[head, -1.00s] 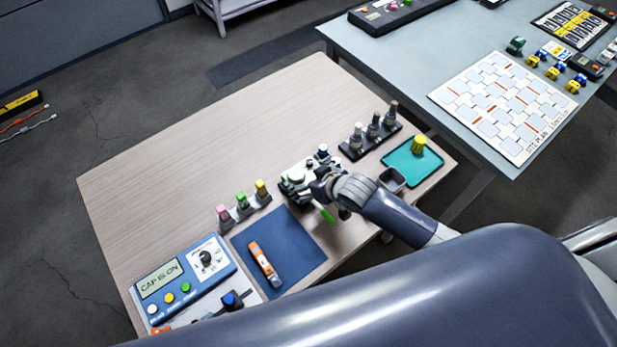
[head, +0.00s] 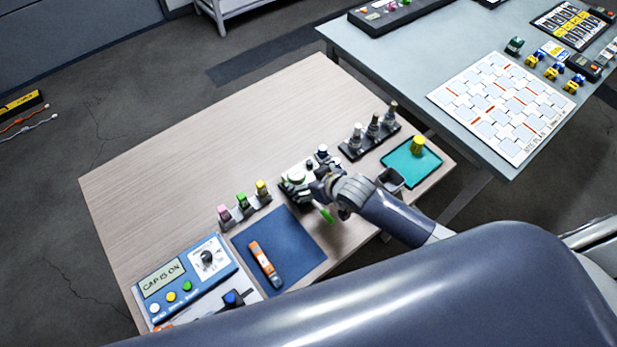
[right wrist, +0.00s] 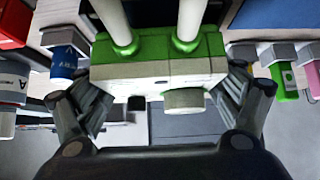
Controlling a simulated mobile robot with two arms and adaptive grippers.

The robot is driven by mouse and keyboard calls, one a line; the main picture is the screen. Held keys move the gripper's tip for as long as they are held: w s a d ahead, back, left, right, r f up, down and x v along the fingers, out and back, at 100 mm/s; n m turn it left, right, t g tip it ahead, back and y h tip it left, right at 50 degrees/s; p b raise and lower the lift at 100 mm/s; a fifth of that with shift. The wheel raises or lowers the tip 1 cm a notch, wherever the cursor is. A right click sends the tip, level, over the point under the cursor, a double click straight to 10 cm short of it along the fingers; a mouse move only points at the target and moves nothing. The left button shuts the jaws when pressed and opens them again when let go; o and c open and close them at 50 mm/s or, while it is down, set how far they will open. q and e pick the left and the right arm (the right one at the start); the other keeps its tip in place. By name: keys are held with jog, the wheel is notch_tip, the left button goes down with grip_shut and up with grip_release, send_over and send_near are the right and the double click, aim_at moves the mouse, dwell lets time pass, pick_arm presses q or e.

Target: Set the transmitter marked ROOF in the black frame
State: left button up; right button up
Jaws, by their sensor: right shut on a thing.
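My right gripper (head: 322,187) is shut on a green and white device (right wrist: 160,68) near the front right of the wooden table. In the right wrist view its fingers (right wrist: 165,88) press on both sides of the device. Two white posts rise from its green part. No ROOF mark can be read on it. In the head view the hand covers much of this spot, so I cannot tell what the device touches or make out the black frame. My left gripper is not in view.
A blue mat (head: 285,233) holds an orange tool (head: 264,264). Pink, green and yellow-topped pieces (head: 242,201) stand behind it. A dark rack (head: 349,152) of grey pieces and a teal tray (head: 398,154) lie right. A panel (head: 212,278) reads "CAP IS ON". The table's back left is bare.

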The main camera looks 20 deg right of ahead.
jog(key=shift+f+b, duration=0.4)
jog(key=shift+f, duration=0.6)
dwell(1.2)
jog(key=o, duration=1.2)
jog(key=shift+c, duration=0.2)
jog(key=shift+f, duration=0.1)
jog(key=shift+r+p, duration=0.7)
jog(key=shift+p, duration=0.15)
notch_tip(320, 180, up, 6)
jog(key=p, duration=0.6)
jog(key=shift+p, duration=0.3)
